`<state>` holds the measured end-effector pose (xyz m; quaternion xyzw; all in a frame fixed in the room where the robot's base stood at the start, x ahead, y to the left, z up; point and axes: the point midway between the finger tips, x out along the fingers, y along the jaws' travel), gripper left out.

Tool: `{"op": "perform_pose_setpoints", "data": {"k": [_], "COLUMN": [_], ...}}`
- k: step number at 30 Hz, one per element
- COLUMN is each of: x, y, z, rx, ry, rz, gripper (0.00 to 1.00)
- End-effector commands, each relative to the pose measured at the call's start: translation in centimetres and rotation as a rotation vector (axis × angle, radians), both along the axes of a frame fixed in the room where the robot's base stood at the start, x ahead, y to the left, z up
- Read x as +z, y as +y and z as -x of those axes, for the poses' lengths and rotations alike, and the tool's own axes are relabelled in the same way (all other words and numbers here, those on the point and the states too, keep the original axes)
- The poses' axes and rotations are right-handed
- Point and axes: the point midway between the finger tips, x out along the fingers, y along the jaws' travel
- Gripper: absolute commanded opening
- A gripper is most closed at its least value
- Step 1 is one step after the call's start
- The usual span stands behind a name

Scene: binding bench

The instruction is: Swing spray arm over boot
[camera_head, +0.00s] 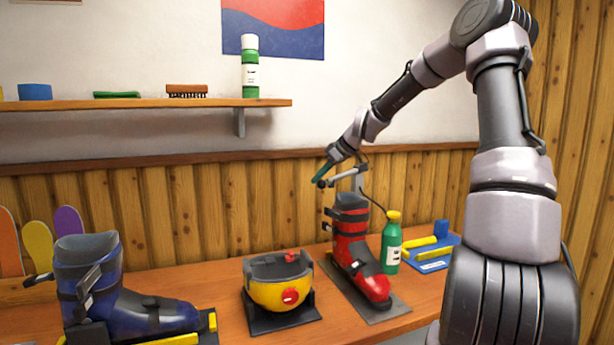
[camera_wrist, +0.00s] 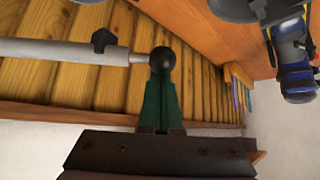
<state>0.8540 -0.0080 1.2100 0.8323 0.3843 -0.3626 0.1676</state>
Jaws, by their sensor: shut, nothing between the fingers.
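A red and black ski boot (camera_head: 351,243) stands upright on a dark mat at the right of the bench. The pale grey spray arm (camera_head: 344,176) reaches left from a post behind this boot, near the height of the boot's top. It shows in the wrist view as a rod (camera_wrist: 62,49) ending in a black ball (camera_wrist: 163,60). My gripper (camera_head: 319,179) has green fingers, shut and empty. In the wrist view, my gripper (camera_wrist: 161,88) has its fingertips at the ball, seemingly touching it; a small gap cannot be ruled out.
A yellow and black device (camera_head: 281,290) stands left of the red boot, and a blue boot (camera_head: 130,305) farther left. A green bottle (camera_head: 391,243) and a blue and yellow tool (camera_head: 430,243) are at the right. A wall shelf (camera_head: 140,104) hangs above.

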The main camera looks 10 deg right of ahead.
Motion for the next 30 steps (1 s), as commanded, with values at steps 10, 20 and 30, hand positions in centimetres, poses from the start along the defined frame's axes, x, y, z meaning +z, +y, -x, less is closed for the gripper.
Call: {"op": "perform_pose_setpoints", "data": {"k": [10, 20, 30], "x": [-0.1, -0.1, -0.2], "y": [-4.8, -7.5, -8.2], "z": [3.7, 5.3, 5.6], "rx": [0.198, 0.318, 0.338], "ry": [0.001, 0.001, 0.003], "rz": [-0.002, 0.0, 0.002], "gripper": [0.0, 0.0, 0.0]}}
